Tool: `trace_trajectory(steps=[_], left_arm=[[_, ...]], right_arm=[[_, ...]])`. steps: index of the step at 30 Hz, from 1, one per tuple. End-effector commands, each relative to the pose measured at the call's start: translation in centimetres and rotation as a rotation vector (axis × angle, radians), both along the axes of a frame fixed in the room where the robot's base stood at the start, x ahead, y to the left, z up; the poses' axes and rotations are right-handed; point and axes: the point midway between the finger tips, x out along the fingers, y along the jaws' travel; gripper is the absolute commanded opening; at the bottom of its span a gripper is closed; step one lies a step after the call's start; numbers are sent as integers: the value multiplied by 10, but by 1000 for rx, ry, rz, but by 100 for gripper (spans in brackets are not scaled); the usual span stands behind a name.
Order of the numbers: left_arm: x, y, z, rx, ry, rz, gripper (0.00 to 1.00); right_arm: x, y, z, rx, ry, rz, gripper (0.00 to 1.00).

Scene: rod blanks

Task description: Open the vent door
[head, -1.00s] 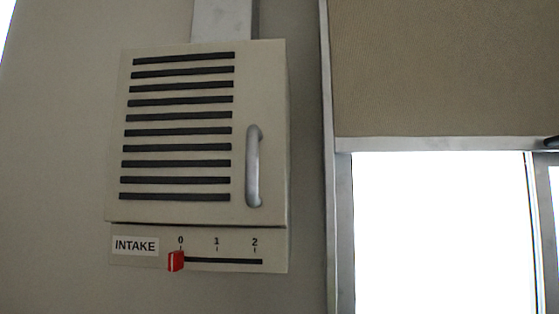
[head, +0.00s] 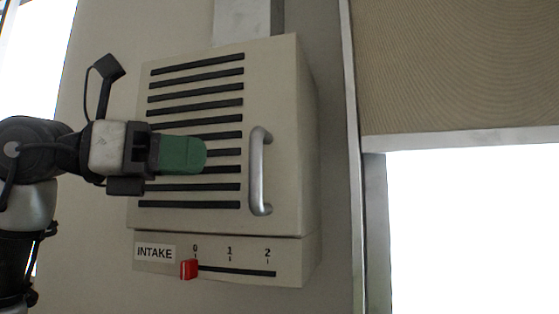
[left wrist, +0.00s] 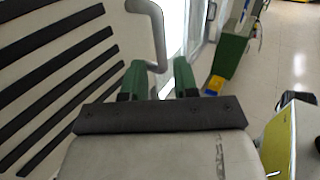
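The vent door (head: 220,215) is a cream panel with several dark slats, and it looks closed on its wall box. The handle lies beyond the fingertips. My right gripper is in neither view.
Below the door is an INTAKE scale with a red slider (head: 188,269) at 0. A metal window frame (head: 374,230) is to the right. The left wrist view shows a green cabinet (left wrist: 230,50), a yellow-green panel (left wrist: 277,150) and open floor.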

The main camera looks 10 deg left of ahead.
Motion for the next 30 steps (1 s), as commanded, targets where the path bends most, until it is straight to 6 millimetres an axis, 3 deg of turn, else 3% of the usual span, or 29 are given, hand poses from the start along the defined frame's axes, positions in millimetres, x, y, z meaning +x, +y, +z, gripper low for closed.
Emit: trace_trajectory(steps=[7, 15, 21, 30], left_arm=[[22, -37, 3, 1, 4, -9, 29], [46, -76, 2, -1, 3, -8, 29], [54, -87, 0, -2, 1, -6, 29], [54, -89, -1, -2, 1, -6, 26]], right_arm=[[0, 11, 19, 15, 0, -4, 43], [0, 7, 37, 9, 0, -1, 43], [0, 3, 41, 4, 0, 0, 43], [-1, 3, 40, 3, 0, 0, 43]])
